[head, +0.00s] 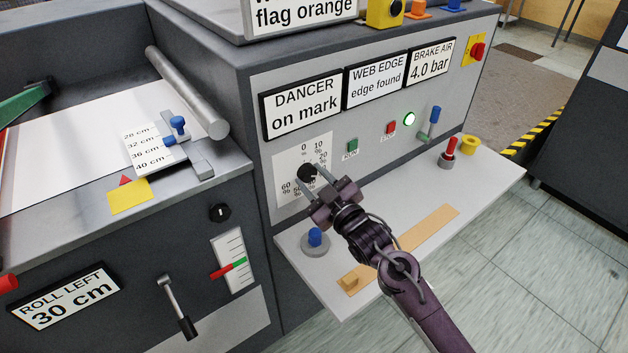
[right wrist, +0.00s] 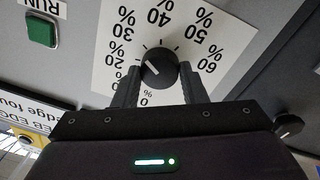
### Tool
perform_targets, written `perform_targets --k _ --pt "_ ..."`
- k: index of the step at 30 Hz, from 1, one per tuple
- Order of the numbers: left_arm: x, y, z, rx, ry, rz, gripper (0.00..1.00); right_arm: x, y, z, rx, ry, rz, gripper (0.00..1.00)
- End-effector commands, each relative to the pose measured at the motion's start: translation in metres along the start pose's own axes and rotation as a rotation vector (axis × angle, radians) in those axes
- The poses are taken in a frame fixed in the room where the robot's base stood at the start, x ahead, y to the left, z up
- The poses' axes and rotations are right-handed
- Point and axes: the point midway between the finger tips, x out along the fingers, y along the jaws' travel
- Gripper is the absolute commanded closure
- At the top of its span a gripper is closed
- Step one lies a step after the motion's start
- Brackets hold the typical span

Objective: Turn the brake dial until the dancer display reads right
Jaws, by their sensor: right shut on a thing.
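The brake dial is a black knob (head: 307,172) on a white percent scale (head: 291,190) on the grey panel. My right gripper (head: 322,190) is shut on the knob, with a finger on each side. In the right wrist view the black knob (right wrist: 159,69) sits between the fingers, and its white pointer line shows. The scale (right wrist: 190,22) appears upside down there, with marks from 0 to 60 %. The dancer display (head: 303,104) above the dial reads "on mark". My left gripper is not in view.
Beside it are displays "WEB EDGE edge found" (head: 376,80) and "BRAKE AIR 4.0 bar" (head: 431,62). Green RUN (head: 352,146) and red STOP (head: 391,128) buttons and a lit lamp (head: 410,119) sit right of the dial. A shelf (head: 480,190) below holds a blue-topped knob (head: 315,237) and wooden piece (head: 428,227).

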Motion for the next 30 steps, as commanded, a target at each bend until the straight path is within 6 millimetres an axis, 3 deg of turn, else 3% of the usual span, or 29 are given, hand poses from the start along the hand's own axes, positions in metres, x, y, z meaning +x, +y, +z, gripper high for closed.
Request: perform_targets --k 11,12,16,25,30 --pt "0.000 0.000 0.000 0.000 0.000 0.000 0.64 0.000 0.001 -0.001 -0.003 0.001 0.001 0.84" --pt "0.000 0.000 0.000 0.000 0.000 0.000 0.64 0.000 0.001 -0.001 -0.003 0.001 0.001 0.57" --pt "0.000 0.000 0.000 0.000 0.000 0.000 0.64 0.000 0.001 -0.001 -0.003 0.001 0.001 0.40" --pt "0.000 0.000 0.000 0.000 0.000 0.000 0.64 -0.002 0.000 0.000 -0.002 0.000 0.000 0.40" --pt "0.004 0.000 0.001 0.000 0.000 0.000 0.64 -0.022 -0.001 0.002 -0.002 -0.001 0.000 0.40"
